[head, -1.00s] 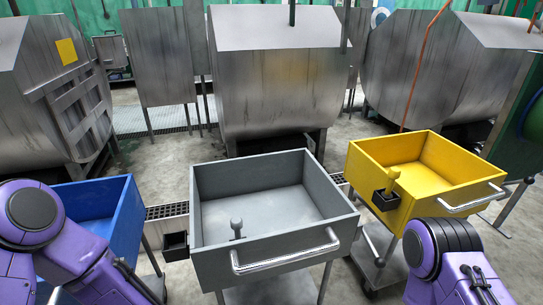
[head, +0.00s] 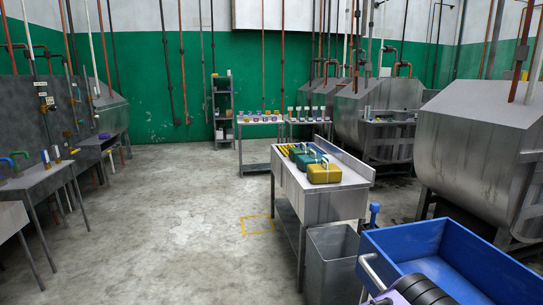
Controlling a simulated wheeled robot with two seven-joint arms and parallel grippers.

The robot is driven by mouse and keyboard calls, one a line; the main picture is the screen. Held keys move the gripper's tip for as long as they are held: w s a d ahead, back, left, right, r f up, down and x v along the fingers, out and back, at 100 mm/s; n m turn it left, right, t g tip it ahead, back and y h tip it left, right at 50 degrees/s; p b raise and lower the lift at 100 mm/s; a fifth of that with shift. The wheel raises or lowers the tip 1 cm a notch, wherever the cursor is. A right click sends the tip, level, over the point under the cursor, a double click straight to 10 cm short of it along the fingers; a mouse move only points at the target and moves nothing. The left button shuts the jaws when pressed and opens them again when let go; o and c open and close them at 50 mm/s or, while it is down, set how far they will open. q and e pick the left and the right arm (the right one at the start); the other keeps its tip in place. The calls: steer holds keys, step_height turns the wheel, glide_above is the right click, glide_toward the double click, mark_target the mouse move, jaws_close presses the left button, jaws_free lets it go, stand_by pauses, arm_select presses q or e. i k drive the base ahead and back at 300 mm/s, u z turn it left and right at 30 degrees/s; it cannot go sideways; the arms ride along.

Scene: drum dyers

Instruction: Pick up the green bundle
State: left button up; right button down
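Neither of my grippers is in view. Only part of my own arm shows at the bottom right, in front of the blue cart.
A blue cart (head: 449,236) stands at the near right, beside an open grey bin (head: 331,262). Steel drums (head: 480,145) line the right side. A workbench (head: 38,177) stands at left. A table with small coloured items (head: 258,122) is far back. The floor at centre-left is clear.

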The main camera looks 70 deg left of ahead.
mark_target(294, 152)
steer(key=u, duration=2.55)
steer(key=k, duration=0.55)
steer(key=u, duration=0.8)
steer(key=i, duration=2.25)
steer(key=z, duration=0.2)
steer(key=i, duration=2.6)
steer(key=z, duration=0.75)
steer(key=i, duration=1.35)
steer(key=z, duration=1.8)
steer(key=i, duration=1.15)
steer(key=z, duration=0.75)
